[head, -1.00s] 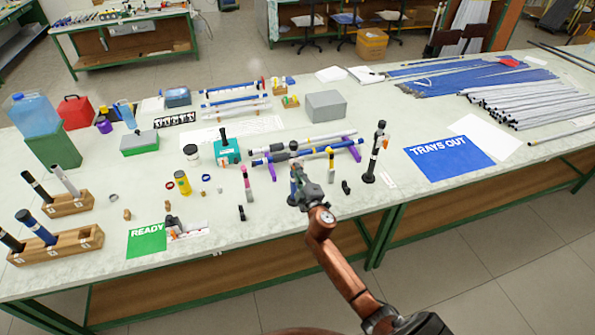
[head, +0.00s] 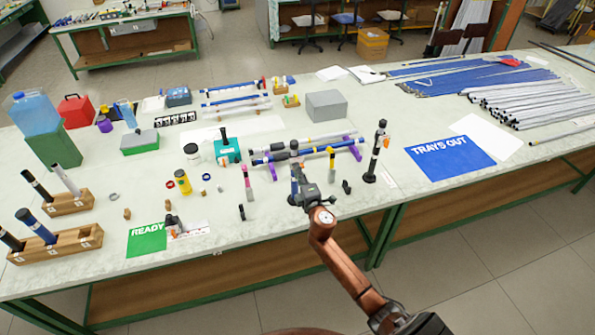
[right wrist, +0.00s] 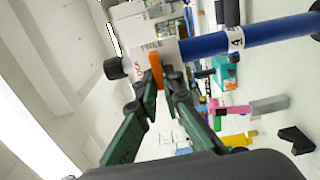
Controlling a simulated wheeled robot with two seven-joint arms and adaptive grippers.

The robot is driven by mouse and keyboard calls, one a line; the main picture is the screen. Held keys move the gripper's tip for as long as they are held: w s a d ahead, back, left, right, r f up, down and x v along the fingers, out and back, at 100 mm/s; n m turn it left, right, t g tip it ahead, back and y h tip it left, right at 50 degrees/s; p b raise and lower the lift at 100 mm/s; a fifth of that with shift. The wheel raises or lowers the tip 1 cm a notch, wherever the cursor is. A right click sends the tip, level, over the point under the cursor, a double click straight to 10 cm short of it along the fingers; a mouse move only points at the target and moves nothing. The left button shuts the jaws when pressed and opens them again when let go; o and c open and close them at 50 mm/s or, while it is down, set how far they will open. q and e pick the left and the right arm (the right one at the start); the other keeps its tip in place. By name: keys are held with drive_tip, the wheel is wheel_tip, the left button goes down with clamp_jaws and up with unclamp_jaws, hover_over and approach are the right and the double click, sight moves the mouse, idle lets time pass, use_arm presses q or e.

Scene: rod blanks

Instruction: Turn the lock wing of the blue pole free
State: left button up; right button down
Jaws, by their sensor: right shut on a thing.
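The blue pole (right wrist: 265,35), marked 4, runs in from the right in the right wrist view. It ends in a pale collar (right wrist: 170,52) and a dark knob (right wrist: 117,68). The collar area carries the word FREE and another small word that is hard to read. The orange lock wing (right wrist: 156,72) sits on the collar between my right fingertips. My right gripper (right wrist: 159,88) is shut on it. In the head view, my right gripper (head: 303,196) is at the bench's front part, partly covering a blue upright pole (head: 294,184). My left gripper is not in view.
A black stand (head: 374,155) is close on the right, with a small black piece (head: 346,187) between. A pink-and-grey tool (head: 248,184) stands left. Poles on purple rests (head: 350,142) lie behind. The blue TRAYS OUT mat (head: 450,160) is bare.

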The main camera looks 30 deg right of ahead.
drive_tip(key=c, duration=2.1)
unclamp_jaws()
drive_tip(key=v, duration=1.2)
